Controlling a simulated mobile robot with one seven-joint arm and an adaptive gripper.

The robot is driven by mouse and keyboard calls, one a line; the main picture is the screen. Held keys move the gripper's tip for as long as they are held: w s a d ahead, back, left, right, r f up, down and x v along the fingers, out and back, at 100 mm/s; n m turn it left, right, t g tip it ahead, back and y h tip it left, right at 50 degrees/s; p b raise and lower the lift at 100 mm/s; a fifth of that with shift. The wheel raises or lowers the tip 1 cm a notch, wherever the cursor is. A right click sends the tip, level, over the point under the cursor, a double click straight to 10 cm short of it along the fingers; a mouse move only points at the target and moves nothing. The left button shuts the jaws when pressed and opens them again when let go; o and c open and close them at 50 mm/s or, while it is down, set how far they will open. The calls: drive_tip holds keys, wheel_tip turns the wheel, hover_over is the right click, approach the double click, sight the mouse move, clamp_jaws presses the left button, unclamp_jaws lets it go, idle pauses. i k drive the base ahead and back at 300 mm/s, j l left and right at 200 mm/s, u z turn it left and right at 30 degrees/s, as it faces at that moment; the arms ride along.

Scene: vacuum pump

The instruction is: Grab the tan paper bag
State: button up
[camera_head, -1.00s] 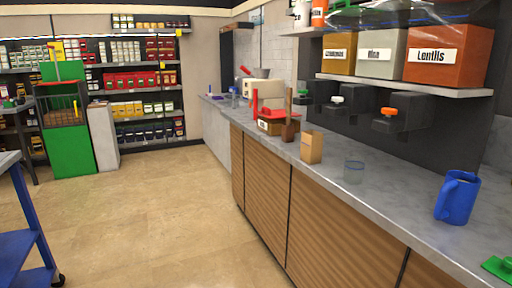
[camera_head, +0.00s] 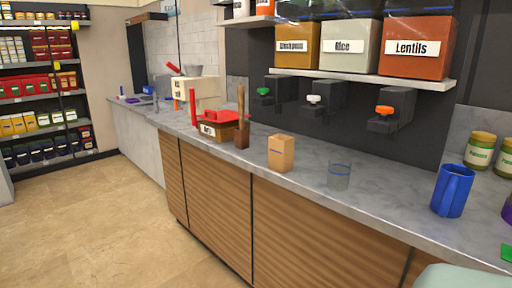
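The tan paper bag (camera_head: 281,153) stands upright near the front edge of the grey counter, at the middle of the head view. It looks open at the top. A clear glass (camera_head: 339,177) stands to its right, and a brown holder (camera_head: 242,136) with a wooden handle stands to its left. My gripper is not in view. A pale rounded shape at the bottom right corner may be part of my own body.
The counter (camera_head: 400,183) is clear between the glass and a blue mug (camera_head: 453,190). A red-topped box (camera_head: 216,126) stands farther left. Dispensers, one labelled Lentils (camera_head: 416,47), hang above the counter. The floor (camera_head: 100,220) in front is open.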

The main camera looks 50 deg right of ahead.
sight(281, 146)
drive_tip(key=i, duration=3)
drive_tip(key=i+z, duration=0.15)
drive_tip(key=z, duration=0.25)
drive_tip(key=i+z, duration=0.1)
drive_tip(key=z, duration=0.35)
drive_tip(key=i+j+z, duration=0.1)
drive_tip(key=z, duration=3.3)
